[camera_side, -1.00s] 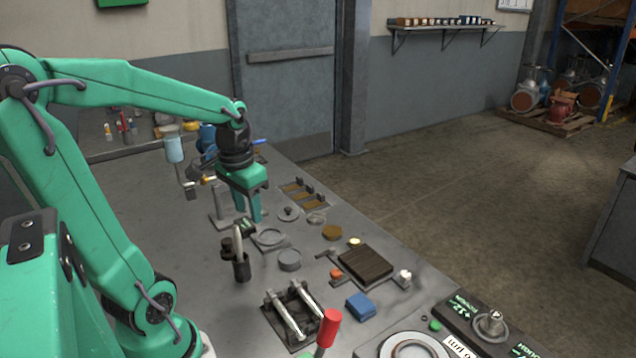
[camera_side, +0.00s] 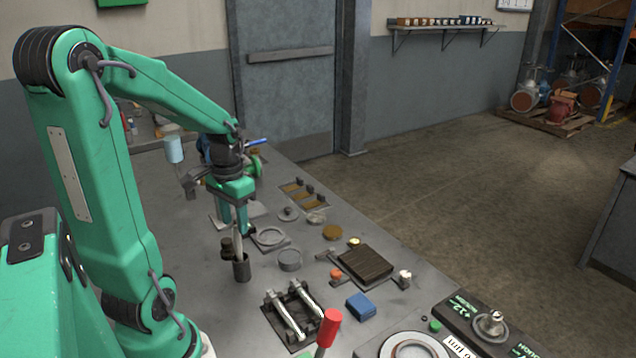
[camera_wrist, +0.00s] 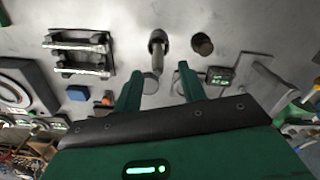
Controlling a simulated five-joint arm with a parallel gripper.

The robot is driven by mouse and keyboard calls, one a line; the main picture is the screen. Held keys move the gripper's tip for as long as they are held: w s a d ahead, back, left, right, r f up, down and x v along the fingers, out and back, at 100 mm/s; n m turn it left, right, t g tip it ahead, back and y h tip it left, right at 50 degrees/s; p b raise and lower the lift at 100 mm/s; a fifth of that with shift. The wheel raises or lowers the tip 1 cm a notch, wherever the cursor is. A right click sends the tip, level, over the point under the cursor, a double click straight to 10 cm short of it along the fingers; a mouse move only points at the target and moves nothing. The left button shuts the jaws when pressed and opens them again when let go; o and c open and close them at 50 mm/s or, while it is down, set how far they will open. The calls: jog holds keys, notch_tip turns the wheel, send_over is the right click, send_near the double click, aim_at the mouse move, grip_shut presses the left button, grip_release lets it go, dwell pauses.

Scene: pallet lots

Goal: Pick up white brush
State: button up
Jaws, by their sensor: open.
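The white brush (camera_side: 238,243) stands upright in a small dark cup (camera_side: 241,268) on the grey bench. Its upper part is partly covered by my gripper in the side view. In the wrist view the brush (camera_wrist: 157,60) points from the cup (camera_wrist: 157,36) toward the gap between my fingers. My gripper (camera_side: 234,229) is open and points down, its fingertips close to the brush's top. In the wrist view my gripper (camera_wrist: 161,80) shows its two fingers apart, with nothing clamped between them. I cannot tell whether a finger touches the brush.
A dark round pot (camera_side: 227,247) stands close beside the cup. A rack with pale bars (camera_side: 290,312) and a blue block (camera_side: 361,306) are nearer. Bare bench lies left of the cup.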

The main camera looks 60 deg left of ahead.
aim_at(239, 252)
jog(key=shift+f, duration=0.1)
jog(key=shift+d+f, duration=0.15)
jog(key=shift+f, duration=2.35)
grip_shut()
